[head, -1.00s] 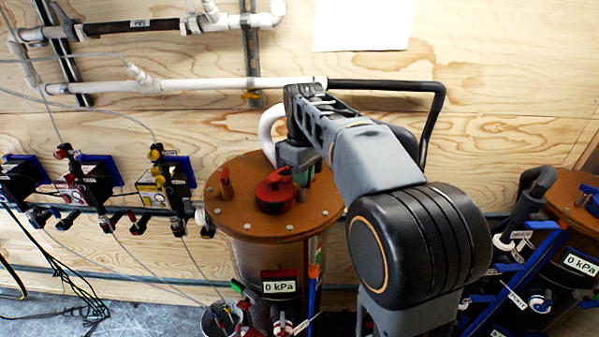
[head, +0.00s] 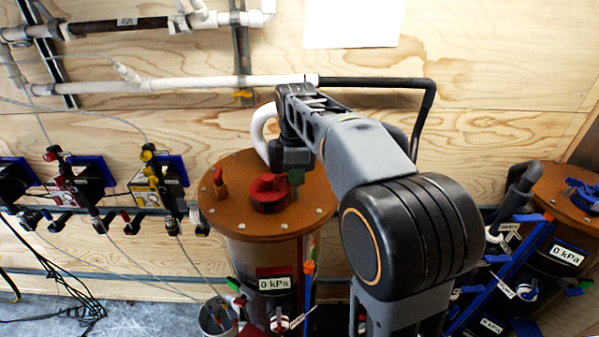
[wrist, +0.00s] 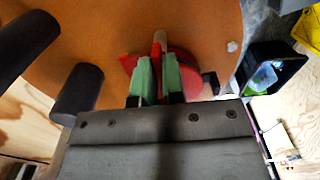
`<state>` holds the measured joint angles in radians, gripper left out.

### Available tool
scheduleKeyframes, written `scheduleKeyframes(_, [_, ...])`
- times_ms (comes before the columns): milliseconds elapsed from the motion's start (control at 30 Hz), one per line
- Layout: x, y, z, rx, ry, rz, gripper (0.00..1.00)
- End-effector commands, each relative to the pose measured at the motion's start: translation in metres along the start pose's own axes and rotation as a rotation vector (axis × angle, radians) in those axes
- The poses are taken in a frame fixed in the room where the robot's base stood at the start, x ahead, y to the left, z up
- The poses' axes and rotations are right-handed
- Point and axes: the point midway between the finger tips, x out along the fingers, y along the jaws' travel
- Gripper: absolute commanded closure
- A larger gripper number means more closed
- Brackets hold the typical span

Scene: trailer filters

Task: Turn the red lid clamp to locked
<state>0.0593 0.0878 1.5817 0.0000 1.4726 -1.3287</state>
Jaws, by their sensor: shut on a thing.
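The red lid clamp (head: 267,191) sits on the round orange-brown lid (head: 240,221) of a filter vessel. In the wrist view the red clamp (wrist: 185,60) shows on both sides of my fingers. My gripper (wrist: 158,78) has green pads on its fingers and is shut on the clamp's raised handle. In the head view my gripper (head: 295,178) is at the clamp's right side, partly hidden by my arm. The handle's far end and any lock marking cannot be made out.
A second vessel with a blue clamp (head: 583,195) stands at the right.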

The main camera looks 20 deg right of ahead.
Motion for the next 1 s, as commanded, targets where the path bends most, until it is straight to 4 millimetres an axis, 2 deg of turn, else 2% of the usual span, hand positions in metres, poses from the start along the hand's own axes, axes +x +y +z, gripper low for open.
scheduleKeyframes(633, [-0.0015,-0.0011,-0.0058,-0.062,0.002,0.005,1.0])
scheduleKeyframes(667, [-0.0015,-0.0011,-0.0058,-0.062,0.002,0.005,0.89])
scheduleKeyframes(900, [-0.0008,-0.0012,-0.005,-0.058,0.001,0.003,0.66])
scheduleKeyframes(1000, [-0.0006,-0.0012,-0.0047,-0.057,0.001,0.002,0.65])
